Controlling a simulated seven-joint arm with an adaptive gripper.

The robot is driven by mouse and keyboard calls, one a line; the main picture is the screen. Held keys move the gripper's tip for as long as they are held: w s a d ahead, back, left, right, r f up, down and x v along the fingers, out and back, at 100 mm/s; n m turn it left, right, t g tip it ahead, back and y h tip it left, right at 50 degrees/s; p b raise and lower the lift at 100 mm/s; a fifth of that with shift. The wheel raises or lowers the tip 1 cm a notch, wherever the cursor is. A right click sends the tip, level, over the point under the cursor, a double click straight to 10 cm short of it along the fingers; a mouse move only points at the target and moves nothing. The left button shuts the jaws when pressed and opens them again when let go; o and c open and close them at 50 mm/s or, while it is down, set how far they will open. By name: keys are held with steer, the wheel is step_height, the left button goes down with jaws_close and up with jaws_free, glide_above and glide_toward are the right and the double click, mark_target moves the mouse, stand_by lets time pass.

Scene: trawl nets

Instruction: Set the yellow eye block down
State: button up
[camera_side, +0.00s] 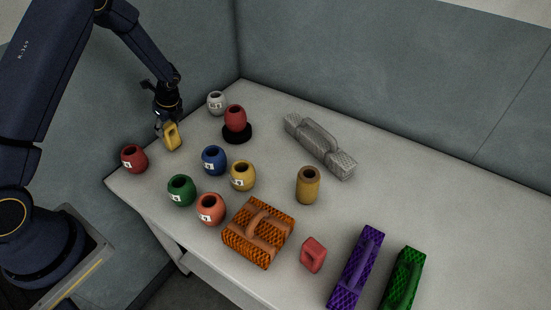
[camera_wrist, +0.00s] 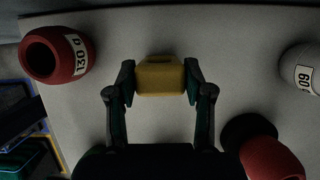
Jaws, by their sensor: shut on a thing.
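The yellow eye block (camera_side: 172,137) is at the left part of the table in the side view, below my gripper (camera_side: 167,123). In the wrist view the yellow block (camera_wrist: 160,77) sits between the two fingers of my gripper (camera_wrist: 160,82), one finger on each side. My gripper is shut on it. The block looks upright. Whether its underside touches the table cannot be told from these views.
A dark red pot (camera_side: 134,159) stands left of the block, and a blue pot (camera_side: 214,160) to its right. Green (camera_side: 181,190) and yellow (camera_side: 243,175) pots stand nearer the front.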

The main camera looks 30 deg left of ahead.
steer(key=o, duration=1.2)
steer(key=shift+f, duration=0.15)
steer(key=shift+o, duration=0.2)
steer(key=s+d+r+n, duration=0.1)
steer(key=d+r, duration=0.2)
steer(key=r, duration=0.3)
steer(key=d+r+n+t, duration=0.1)
steer(key=d+r, duration=0.1)
steer(key=r, duration=0.4)
steer(key=s+d+r+n, duration=0.1)
steer(key=d+r, duration=0.2)
steer(key=r, duration=0.3)
steer(key=s+d+r+n+t+h, duration=0.2)
steer(key=s+d+r+n, duration=0.4)
steer(key=s, duration=0.4)
steer(key=s+d+r+n+t+h, duration=0.2)
steer(key=s+d+r+n, duration=0.4)
steer(key=s+n, duration=0.3)
steer(key=shift+s+d+t, duration=0.3)
steer(key=shift+s+d, duration=0.1)
